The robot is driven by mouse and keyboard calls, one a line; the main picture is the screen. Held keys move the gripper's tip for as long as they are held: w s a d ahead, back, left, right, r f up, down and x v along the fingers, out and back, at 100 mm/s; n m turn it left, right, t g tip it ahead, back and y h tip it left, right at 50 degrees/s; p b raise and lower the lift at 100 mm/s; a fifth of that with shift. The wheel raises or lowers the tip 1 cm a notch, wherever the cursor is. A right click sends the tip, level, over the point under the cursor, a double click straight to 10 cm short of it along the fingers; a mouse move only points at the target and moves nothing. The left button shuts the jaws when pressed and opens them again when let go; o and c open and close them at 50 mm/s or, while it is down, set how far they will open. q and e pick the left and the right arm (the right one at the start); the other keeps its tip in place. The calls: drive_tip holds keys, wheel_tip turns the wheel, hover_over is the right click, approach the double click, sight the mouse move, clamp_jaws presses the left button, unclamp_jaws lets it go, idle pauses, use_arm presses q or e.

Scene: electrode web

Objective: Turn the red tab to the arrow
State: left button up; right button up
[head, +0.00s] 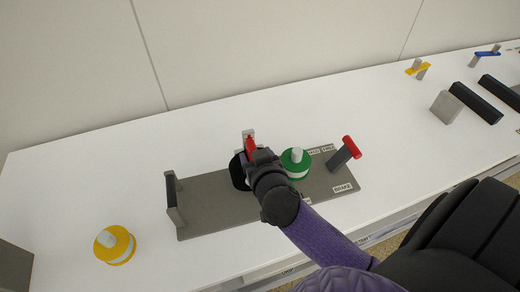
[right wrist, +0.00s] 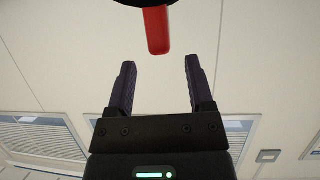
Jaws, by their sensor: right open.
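The red tab (head: 250,144) stands up from a black round part (head: 237,172) on the grey base plate. In the right wrist view the red tab (right wrist: 157,30) hangs from the black part at the top edge, beyond and roughly between my fingertips, with a gap to both. My right gripper (right wrist: 159,63) is open and empty. In the head view its dark wrist hides much of the black part and the tab's lower end. A small pale upright plate (head: 248,133) stands behind the tab. I cannot make out the arrow. My left gripper is not in view.
On the grey base plate (head: 205,215) are a green reel (head: 296,171), a red-topped lever (head: 350,147) near a BRAKE label, and a dark upright bracket (head: 172,195). A yellow reel (head: 116,246) lies left. Grey and black blocks (head: 446,106) stand right. The white table's left back is clear.

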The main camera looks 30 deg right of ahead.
drive_tip(key=v, duration=0.4)
drive_tip(key=shift+s+a+r, duration=0.1)
drive_tip(key=shift+s+r, duration=0.05)
drive_tip(key=shift+s, duration=0.2)
